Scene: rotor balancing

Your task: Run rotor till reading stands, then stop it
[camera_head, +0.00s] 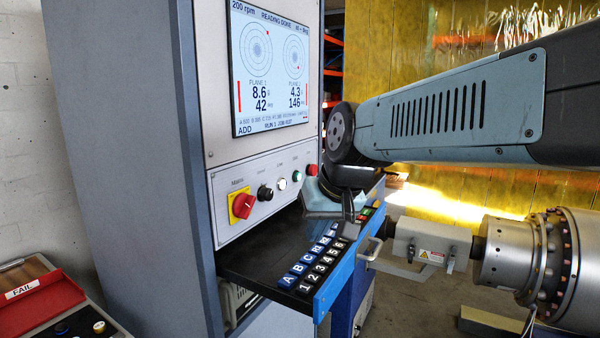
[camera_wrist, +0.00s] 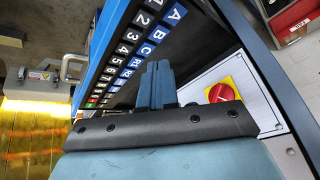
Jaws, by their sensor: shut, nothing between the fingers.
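The screen (camera_head: 272,65) on the cabinet shows 200 rpm and "READING DONE", with 8.6 at 42 and 4.3 at 146 for its two planes. Below it, the panel holds a red button (camera_head: 311,170), a green button (camera_head: 297,176), a white button (camera_head: 282,184), a black knob (camera_head: 265,194) and a red-on-yellow main switch (camera_head: 241,206). The metal rotor (camera_head: 565,262) is at the right edge, partly cut off. My gripper (camera_head: 348,212) is shut and empty over the keyboard shelf, in front of the panel. Its fingers also show in the wrist view (camera_wrist: 158,86).
The shelf holds a keypad (camera_head: 313,268) of blue and black keys, partly hidden by my gripper. A handle (camera_head: 370,249) sticks out of its blue front edge. A red "FAIL" bin (camera_head: 35,300) is at lower left. A guarded bearing block (camera_head: 432,245) stands beside the rotor.

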